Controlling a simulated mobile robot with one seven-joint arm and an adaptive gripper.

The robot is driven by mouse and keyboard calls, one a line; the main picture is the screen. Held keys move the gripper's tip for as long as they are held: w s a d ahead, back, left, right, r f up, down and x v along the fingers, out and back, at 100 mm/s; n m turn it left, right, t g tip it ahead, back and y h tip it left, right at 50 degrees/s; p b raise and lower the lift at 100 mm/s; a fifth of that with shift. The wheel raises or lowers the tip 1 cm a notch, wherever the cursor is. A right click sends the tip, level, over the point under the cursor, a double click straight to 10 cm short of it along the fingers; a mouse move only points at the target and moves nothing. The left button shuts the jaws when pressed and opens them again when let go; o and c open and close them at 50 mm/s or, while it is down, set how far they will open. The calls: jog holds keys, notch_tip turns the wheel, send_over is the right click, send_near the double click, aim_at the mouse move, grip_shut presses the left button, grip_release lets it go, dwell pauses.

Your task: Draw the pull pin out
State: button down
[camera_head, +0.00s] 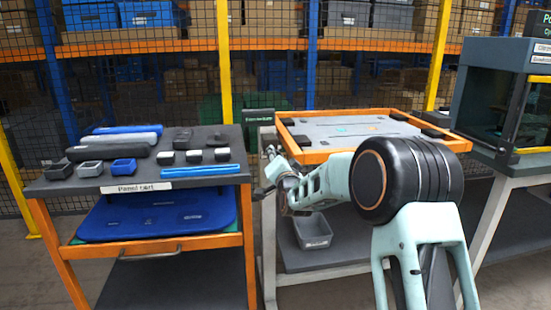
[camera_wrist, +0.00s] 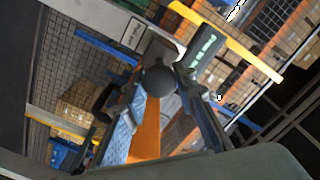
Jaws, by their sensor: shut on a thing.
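The pull pin shows as a dark round knob (camera_wrist: 158,80) between my fingertips in the wrist view. My gripper (camera_wrist: 163,92) is shut on it, with one finger on each side. The pin's shaft and its seat are hidden. In the head view my gripper (camera_head: 268,162) is small, at the left end of the orange-framed fixture (camera_head: 294,147). The pin cannot be made out there. An orange strip (camera_wrist: 147,130) shows behind the knob in the wrist view.
A cart (camera_head: 215,186) with several blue, grey and black parts stands at the left. A grey bin (camera_head: 313,232) sits below the fixture. A dark cabinet (camera_head: 490,95) is at the right. Yellow posts (camera_head: 224,60) and mesh fencing close off the back.

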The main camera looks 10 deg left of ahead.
jog(key=shift+v, duration=0.85)
jog(key=shift+f, duration=0.25)
jog(key=c, duration=1.5)
grip_release()
jog(key=shift+s+r, duration=0.1)
jog(key=shift+r, duration=0.1)
jog(key=shift+c, duration=0.2)
jog(key=v, duration=1.2)
